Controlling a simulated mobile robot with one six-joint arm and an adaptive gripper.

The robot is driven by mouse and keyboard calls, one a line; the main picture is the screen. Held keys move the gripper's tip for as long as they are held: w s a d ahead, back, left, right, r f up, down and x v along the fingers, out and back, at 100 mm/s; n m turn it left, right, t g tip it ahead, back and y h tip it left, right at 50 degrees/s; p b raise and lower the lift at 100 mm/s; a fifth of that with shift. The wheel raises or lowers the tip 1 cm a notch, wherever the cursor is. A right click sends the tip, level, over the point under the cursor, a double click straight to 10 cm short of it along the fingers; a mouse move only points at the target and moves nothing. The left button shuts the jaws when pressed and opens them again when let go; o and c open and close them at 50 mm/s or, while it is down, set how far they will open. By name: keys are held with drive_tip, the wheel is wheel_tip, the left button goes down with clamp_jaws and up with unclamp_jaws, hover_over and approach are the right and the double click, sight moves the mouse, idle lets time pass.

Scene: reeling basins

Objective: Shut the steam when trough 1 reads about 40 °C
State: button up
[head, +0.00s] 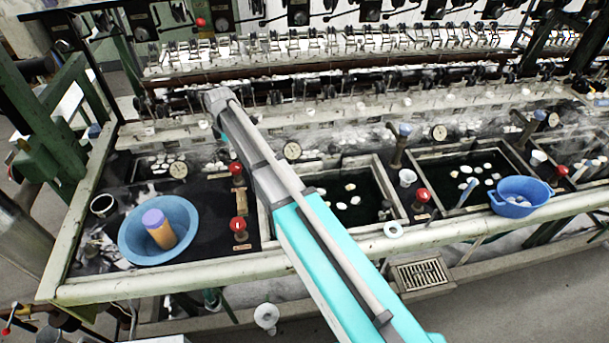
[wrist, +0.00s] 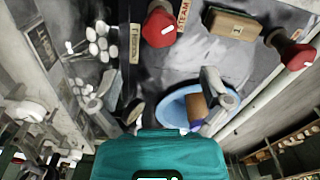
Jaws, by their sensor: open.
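The steam valve's red knob (wrist: 158,26) is at the top of the wrist view, beside a STEAM label (wrist: 184,14). I take it to be the upper red knob (head: 236,168) at the left in the head view. My gripper (wrist: 160,80) is open and empty, its fingers spread wide. The knob lies beyond the fingertips, apart from them. My arm's end in the head view shows no clear fingers.
A second red knob (head: 239,224) sits near the pale front rail (head: 180,285); the wrist view shows it at right (wrist: 292,54). A wooden block marked 1 (wrist: 234,24) stands between the knobs.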

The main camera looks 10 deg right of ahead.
drive_tip(key=shift+r+p, duration=2.7)
drive_tip(key=shift+r, duration=0.25)
drive_tip(key=s+d+f+m+b, duration=0.2)
drive_tip(key=s+d+m, duration=0.6)
drive_tip(key=s+d, duration=0.2)
drive_tip(key=s+d+f+m+b, duration=0.2)
drive_tip(key=s+d+m, duration=0.6)
drive_tip(key=s+d, duration=0.2)
drive_tip(key=shift+s+f+m+b, duration=0.25)
drive_tip(key=shift+f+m+b, duration=0.05)
drive_tip(key=shift+b, duration=0.05)
drive_tip(key=shift+d, duration=0.1)
drive_tip(key=shift+w, duration=0.1)
drive_tip(key=w+a+r+n+p, duration=0.2)
drive_tip(key=w+a+n, duration=0.1)
drive_tip(key=w+a, duration=0.7)
drive_tip(key=w+a+r+n+p, duration=0.2)
drive_tip(key=w+a+n, duration=0.2)
drive_tip(key=w+a, duration=0.6)
drive_tip(key=shift+w+a, duration=0.15)
drive_tip(key=shift+w, duration=0.05)
